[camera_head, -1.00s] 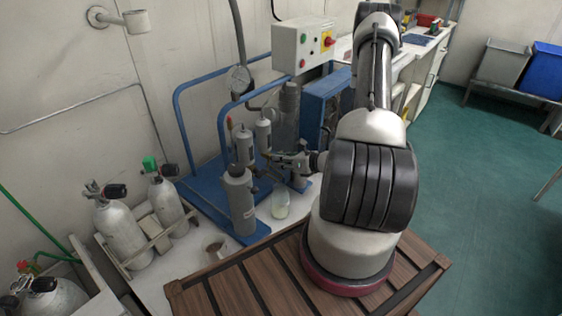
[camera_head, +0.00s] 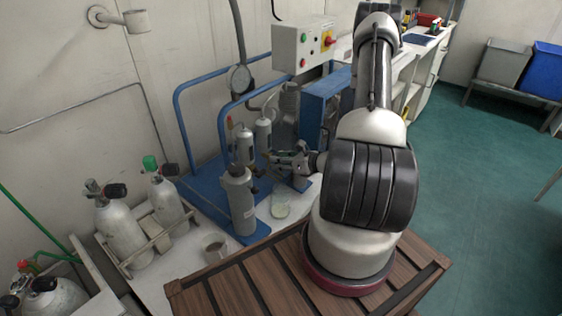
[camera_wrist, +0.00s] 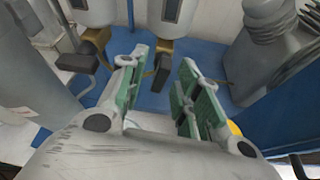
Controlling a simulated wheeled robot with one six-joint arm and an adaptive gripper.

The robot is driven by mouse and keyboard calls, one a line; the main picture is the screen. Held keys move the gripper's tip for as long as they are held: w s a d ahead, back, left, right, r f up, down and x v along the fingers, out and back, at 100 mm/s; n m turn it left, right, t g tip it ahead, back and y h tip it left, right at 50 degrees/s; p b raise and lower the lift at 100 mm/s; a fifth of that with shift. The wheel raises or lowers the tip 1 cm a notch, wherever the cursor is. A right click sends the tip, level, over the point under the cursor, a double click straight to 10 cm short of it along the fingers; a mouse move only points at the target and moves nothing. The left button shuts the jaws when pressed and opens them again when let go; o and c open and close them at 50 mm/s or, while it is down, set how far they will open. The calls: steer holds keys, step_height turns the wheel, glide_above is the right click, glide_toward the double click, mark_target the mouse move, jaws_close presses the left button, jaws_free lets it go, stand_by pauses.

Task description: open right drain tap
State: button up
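Two grey filter cylinders hang side by side, the left one (camera_wrist: 92,10) and the right one (camera_wrist: 172,14) at the top of the wrist view. Under the right one is a brass drain tap (camera_wrist: 166,47) with a black lever (camera_wrist: 162,68) pointing down. The left tap's black lever (camera_wrist: 77,63) sits outside my left finger. My gripper (camera_wrist: 162,76) is open, its green-padded fingers on either side of the right lever, with gaps visible. In the head view my gripper (camera_head: 285,158) is beside the filters (camera_head: 264,134), and the taps are too small to make out.
A large grey cylinder (camera_head: 240,205) stands left of my gripper. A glass jar (camera_head: 280,206) is below it, and a mug (camera_head: 214,248) stands nearer. The blue frame (camera_head: 222,125) and control box (camera_head: 303,47) are behind. Diving bottles (camera_head: 122,228) stand at left.

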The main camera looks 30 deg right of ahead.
steer(key=v, duration=1.2)
steer(key=shift+a, duration=0.1)
